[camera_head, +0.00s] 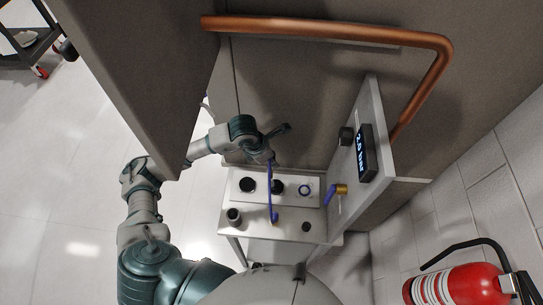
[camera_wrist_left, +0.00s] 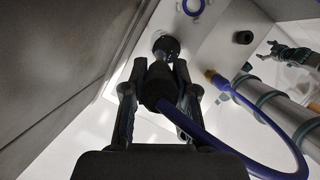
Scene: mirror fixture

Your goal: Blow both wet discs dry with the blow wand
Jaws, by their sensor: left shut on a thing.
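My left gripper (camera_head: 272,150) is shut on the dark blow wand (camera_wrist_left: 160,84), above the white bench. In the left wrist view, the gripper (camera_wrist_left: 160,95) has a finger on each side of the wand. The wand's blue hose (camera_head: 270,190) hangs over the bench; it also loops at the right in the left wrist view (camera_wrist_left: 225,145). Two dark round spots, a left one (camera_head: 248,185) and a middle one (camera_head: 277,187), sit on the white panel and may be the discs. In the left wrist view, a dark disc (camera_wrist_left: 166,45) is just beyond the wand. Wetness cannot be told.
An upright board with a display (camera_head: 366,152) reading 2.0 bar closes the right side. A copper pipe (camera_head: 330,27) passes behind. A fire extinguisher (camera_head: 462,285) stands lower right.

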